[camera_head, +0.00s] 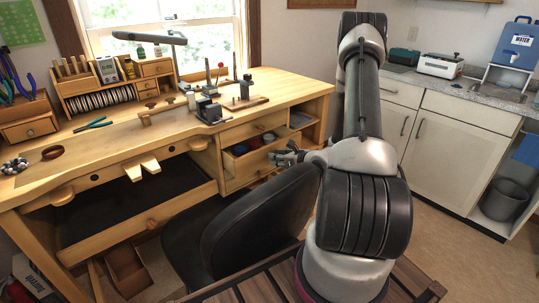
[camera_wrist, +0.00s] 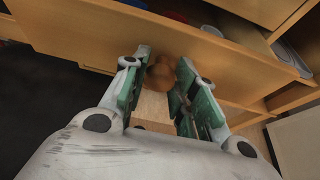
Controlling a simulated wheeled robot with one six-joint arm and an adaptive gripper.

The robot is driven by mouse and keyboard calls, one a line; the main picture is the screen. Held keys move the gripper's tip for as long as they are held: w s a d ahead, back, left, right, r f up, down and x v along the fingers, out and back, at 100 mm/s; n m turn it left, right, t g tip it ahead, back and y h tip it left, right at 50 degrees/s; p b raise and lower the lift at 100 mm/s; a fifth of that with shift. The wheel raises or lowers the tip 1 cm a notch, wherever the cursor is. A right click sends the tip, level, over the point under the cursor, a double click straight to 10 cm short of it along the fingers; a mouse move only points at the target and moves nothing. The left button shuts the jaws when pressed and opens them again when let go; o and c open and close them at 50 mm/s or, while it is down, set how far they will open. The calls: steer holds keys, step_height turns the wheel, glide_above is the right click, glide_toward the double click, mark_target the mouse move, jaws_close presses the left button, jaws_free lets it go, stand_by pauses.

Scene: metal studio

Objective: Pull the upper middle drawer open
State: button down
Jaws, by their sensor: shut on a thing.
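The upper middle drawer (camera_head: 243,165) of the wooden bench stands partly open in the head view, with small coloured things inside. Its wooden front (camera_wrist: 110,38) crosses the wrist view. My gripper (camera_head: 274,156) is at this front. In the wrist view my gripper (camera_wrist: 160,82) has its two green-lined fingers on either side of the round wooden knob (camera_wrist: 160,70), shut on it. The knob's far side and stem are hidden.
A black chair (camera_head: 265,225) stands close below my arm, in front of the drawers. A closed drawer (camera_head: 240,132) is just above the open one. Tools and a small vise (camera_head: 208,110) stand on the bench top. White cabinets (camera_head: 455,135) are at right.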

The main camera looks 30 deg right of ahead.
steer(key=s, duration=0.2)
steer(key=s+d, duration=0.1)
steer(key=s, duration=0.1)
steer(key=shift+s, duration=0.15)
steer(key=c, duration=1.1)
jaws_free()
steer(key=shift+s, duration=0.1)
steer(key=v, duration=1.2)
